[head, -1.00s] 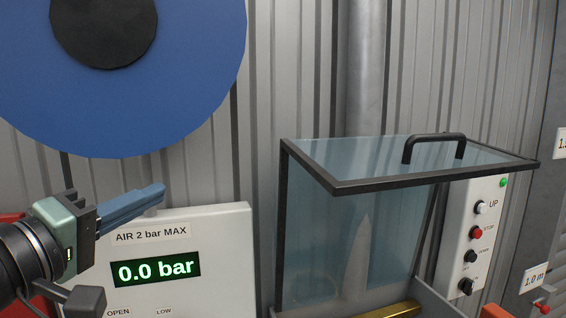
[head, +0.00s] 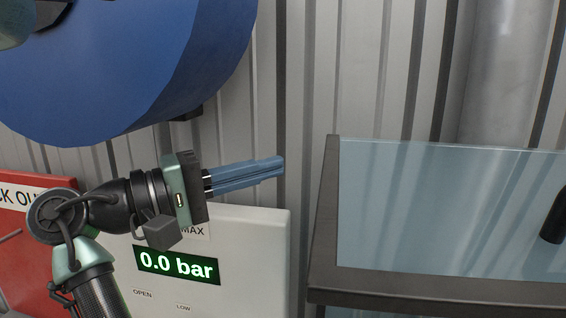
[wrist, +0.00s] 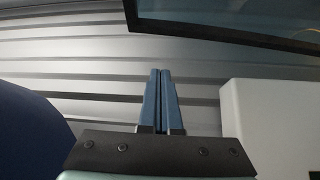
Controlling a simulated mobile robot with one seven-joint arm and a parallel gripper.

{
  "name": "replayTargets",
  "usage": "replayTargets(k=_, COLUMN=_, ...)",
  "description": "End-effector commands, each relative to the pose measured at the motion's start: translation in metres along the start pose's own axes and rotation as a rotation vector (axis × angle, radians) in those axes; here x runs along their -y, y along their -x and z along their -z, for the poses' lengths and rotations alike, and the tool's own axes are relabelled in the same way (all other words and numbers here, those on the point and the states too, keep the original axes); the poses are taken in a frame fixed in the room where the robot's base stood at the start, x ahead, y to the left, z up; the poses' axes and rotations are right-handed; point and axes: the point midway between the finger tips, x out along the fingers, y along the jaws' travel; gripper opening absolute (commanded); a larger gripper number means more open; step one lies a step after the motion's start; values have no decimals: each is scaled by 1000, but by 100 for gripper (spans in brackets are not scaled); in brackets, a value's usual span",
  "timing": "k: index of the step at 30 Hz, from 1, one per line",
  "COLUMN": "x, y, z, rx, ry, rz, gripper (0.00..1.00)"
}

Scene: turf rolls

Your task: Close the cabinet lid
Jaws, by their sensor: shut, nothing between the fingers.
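The cabinet lid (head: 440,210) is a clear bluish panel in a dark frame, at the right of the head view. It stands raised, and its right part is cut off by the picture edge. Part of its dark handle (head: 555,218) shows at the right edge. My gripper (head: 282,168) is shut and empty, its blue fingers pointing right, left of the lid frame and apart from it in the picture. In the wrist view the fingers (wrist: 160,75) are together, and the dark lid frame (wrist: 230,35) crosses the top right.
A white pressure panel (head: 255,250) reading 0.0 bar is below my gripper. A large blue roll (head: 130,70) hangs at upper left. A red box (head: 20,235) stands at far left. Corrugated grey wall (head: 300,70) and a pipe (head: 505,70) are behind.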

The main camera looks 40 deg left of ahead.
Motion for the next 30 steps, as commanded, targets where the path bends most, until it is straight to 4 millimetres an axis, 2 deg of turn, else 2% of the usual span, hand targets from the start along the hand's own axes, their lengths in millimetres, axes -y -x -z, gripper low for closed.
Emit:
replayTargets(k=6, x=-4, y=-50, z=-1, rx=6, ry=3, rz=3, gripper=0)
replayTargets(k=11, x=-4, y=-81, z=-2, rx=4, ry=2, rz=3, gripper=0)
replayTargets(k=12, x=-2, y=-73, z=-7, rx=-1, ry=0, rz=3, gripper=0)
replayTargets(k=18, x=-1, y=-59, z=-25, rx=1, ry=0, rz=3, gripper=0)
replayTargets(k=30, x=0, y=-52, z=-32, rx=2, ry=0, rz=1, gripper=0)
